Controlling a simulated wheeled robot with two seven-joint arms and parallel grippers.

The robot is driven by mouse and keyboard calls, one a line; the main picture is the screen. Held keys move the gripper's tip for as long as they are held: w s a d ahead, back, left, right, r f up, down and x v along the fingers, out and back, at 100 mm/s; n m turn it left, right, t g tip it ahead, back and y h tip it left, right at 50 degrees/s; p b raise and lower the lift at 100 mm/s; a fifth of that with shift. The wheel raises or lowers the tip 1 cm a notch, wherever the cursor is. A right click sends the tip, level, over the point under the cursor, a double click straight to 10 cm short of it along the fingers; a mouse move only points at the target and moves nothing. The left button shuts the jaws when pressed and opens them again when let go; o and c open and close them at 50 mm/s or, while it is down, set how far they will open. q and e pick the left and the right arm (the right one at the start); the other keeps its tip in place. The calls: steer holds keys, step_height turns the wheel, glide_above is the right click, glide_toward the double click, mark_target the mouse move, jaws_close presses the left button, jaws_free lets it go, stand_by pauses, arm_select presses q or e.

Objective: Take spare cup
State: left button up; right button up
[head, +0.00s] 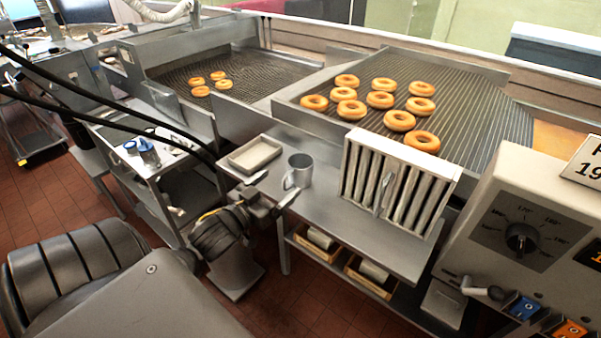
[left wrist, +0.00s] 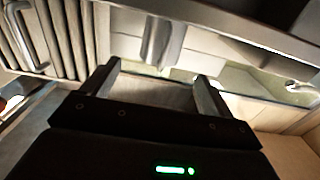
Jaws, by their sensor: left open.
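The spare cup (head: 299,170) is a grey metal mug. It stands upright on the steel table, with its handle toward the lower left in the head view. My left gripper (head: 274,201) is open, low at the table's front edge and just on the near side of the cup. In the left wrist view the open jaws (left wrist: 156,88) have a gap between them. A grey rounded shape (left wrist: 162,42), which looks like the cup, is beyond that gap. Nothing is visibly held. My right gripper is not in view.
A shallow tray (head: 255,153) sits left of the cup. A slatted metal rack (head: 398,177) stands close on the right. Wooden crates (head: 320,242) sit on the shelf below. Doughnuts (head: 380,99) lie on the wire screen behind. The table (head: 355,227) is bare in front of the rack.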

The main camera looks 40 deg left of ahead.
mark_target(292, 173)
arm_select(q)
steer(key=shift+w+a, duration=0.1)
steer(key=shift+w, duration=1.15)
steer(key=shift+w+f, duration=0.1)
steer(key=shift+w, duration=0.2)
steer(key=w+p, duration=0.1)
steer(key=w, duration=0.4)
steer(key=shift+f+p, duration=0.1)
steer(key=shift+p, duration=0.25)
steer(key=shift+s+a, duration=0.1)
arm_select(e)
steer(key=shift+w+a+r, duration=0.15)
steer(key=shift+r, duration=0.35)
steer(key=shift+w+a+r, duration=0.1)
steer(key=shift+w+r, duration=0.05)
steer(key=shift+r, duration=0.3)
arm_select(q)
steer(key=c, duration=1.1)
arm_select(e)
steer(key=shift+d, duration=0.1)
